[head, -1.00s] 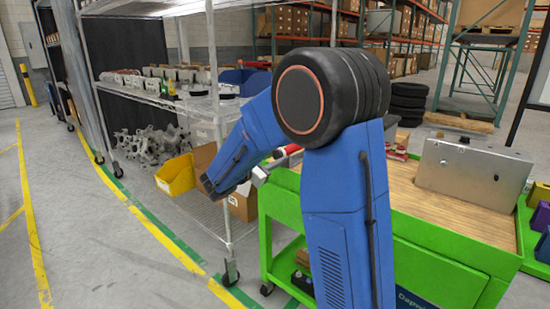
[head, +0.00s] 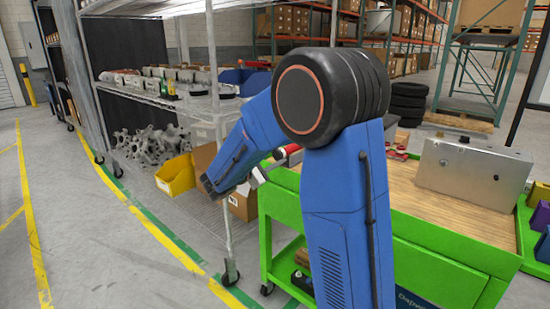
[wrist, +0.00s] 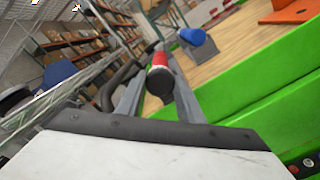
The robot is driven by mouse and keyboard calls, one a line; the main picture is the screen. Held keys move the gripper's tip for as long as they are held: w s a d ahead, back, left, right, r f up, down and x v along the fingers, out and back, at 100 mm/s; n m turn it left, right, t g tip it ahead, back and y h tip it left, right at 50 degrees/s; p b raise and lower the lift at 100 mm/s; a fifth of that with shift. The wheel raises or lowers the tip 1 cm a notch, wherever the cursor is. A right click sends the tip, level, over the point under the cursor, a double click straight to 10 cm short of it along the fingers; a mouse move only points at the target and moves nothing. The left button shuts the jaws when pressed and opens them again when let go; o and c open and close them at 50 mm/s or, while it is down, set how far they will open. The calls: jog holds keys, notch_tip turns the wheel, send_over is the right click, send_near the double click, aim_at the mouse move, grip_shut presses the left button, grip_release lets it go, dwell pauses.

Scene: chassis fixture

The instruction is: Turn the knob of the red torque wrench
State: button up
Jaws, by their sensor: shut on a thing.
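The red torque wrench (wrist: 160,64) shows in the wrist view as a red cylinder with a dark knob end (wrist: 159,84) facing me. It lies at the edge of the green cart's wooden top. My gripper (wrist: 158,92) has one finger on each side of the dark knob end and is shut on it. In the head view, a small red part of the wrench (head: 290,149) shows beside my arm. My gripper (head: 258,176) is at the cart's left edge there, and my arm hides most of the wrench.
The green cart (head: 440,258) carries a grey metal box (head: 473,172) on its wooden top. A blue cylindrical thing (wrist: 195,38) lies beyond the wrench in the wrist view. A wire shelf with a yellow bin (head: 176,176) stands left of my gripper. The floor at far left is clear.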

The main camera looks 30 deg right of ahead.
jog(key=o, duration=1.1)
